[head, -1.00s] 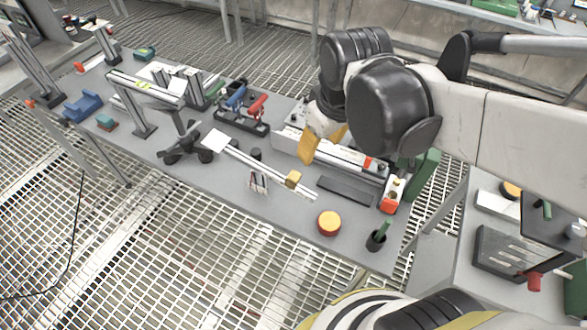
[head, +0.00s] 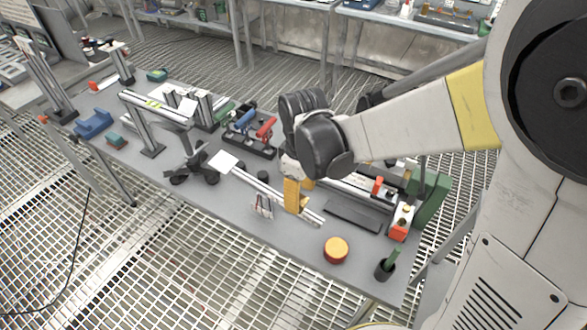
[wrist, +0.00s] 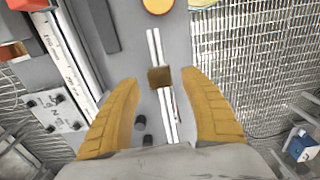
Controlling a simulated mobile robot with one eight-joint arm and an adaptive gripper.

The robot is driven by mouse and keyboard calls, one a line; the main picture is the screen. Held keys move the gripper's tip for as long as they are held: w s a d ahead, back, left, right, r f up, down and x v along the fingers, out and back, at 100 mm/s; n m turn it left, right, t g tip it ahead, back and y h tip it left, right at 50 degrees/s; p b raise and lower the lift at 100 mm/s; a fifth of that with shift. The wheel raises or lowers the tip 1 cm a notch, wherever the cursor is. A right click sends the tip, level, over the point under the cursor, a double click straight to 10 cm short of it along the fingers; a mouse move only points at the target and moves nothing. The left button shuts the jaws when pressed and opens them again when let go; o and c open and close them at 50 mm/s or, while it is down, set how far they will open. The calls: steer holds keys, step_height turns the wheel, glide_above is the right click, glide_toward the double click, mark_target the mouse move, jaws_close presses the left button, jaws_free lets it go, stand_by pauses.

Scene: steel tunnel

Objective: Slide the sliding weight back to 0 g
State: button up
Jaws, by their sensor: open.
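The sliding weight (wrist: 160,77) is a small brass block on the pale double-rail beam (wrist: 154,45) in the wrist view. In the head view the beam (head: 262,185) runs from a white square plate (head: 223,161) towards the table's front edge. There my gripper hides most or all of the weight. My gripper (wrist: 160,82) has yellow fingers, spread wide, one on each side of the weight with gaps between. In the head view the gripper (head: 296,208) points down at the beam's near part. I cannot read any gram marks.
A red and yellow round button (head: 336,249) and a dark cup with a green stick (head: 386,266) stand near the front edge. A long dark bar (head: 358,214) lies to the right. A small striped stand (head: 262,205) is beside the beam.

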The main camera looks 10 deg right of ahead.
mark_target(278, 196)
steer(key=shift+f, duration=0.85)
jaws_close()
steer(key=shift+r, duration=0.1)
steer(key=w+a, duration=0.2)
steer(key=w+a+r, duration=0.1)
steer(key=w+a, duration=0.1)
steer(key=a, duration=0.1)
steer(key=shift+r, duration=0.15)
